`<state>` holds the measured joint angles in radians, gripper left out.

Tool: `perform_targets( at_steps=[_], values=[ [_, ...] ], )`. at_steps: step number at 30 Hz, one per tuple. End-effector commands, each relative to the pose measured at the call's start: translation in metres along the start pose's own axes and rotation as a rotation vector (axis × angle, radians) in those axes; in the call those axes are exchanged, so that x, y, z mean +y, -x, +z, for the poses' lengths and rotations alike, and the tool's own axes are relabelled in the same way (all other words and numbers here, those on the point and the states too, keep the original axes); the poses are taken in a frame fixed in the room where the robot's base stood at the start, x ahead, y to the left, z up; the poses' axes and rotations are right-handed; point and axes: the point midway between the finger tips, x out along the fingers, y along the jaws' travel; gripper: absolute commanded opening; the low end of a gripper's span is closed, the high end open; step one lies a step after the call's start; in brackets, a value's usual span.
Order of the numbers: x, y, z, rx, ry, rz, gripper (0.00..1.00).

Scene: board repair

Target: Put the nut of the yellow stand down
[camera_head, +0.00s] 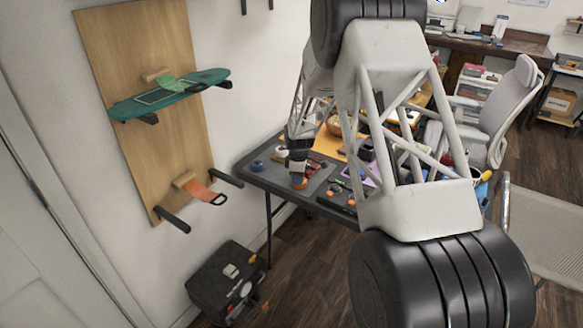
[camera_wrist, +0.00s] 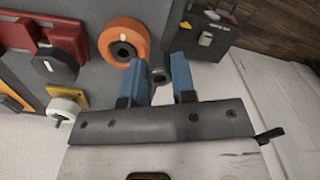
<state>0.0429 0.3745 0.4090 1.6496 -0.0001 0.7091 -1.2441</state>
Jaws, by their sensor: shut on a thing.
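My gripper (camera_wrist: 160,72) has blue fingers and is shut on a small dark grey nut (camera_wrist: 159,75). The nut is between the fingertips, with its round hole facing the camera. In the head view my gripper (camera_head: 299,168) is over the left end of the dark table. A yellow piece (camera_wrist: 82,96), perhaps the yellow stand, is left of my gripper in the wrist view, with a white wheel (camera_wrist: 62,109) beside it. An orange wheel (camera_wrist: 124,40) is just beyond the left finger. Whether the nut touches the table cannot be told.
A red piece with a black knob (camera_wrist: 55,65) is at the left of the wrist view. A toolbox (camera_head: 222,280) stands on the floor.

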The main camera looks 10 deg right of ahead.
Motion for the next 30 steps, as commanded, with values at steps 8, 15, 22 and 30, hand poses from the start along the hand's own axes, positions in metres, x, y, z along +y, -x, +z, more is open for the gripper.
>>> perform_targets(
  at_steps=[8, 15, 22, 30],
  values=[
    [0.032, -0.003, -0.011, 0.000, 0.000, 0.001, 0.08],
    [0.062, -0.006, -0.021, 0.000, 0.000, 0.001, 0.08],
    [0.091, -0.009, -0.031, 0.000, 0.000, 0.001, 0.08],
    [0.123, -0.012, -0.042, 0.000, 0.000, 0.001, 0.08]
  ],
)
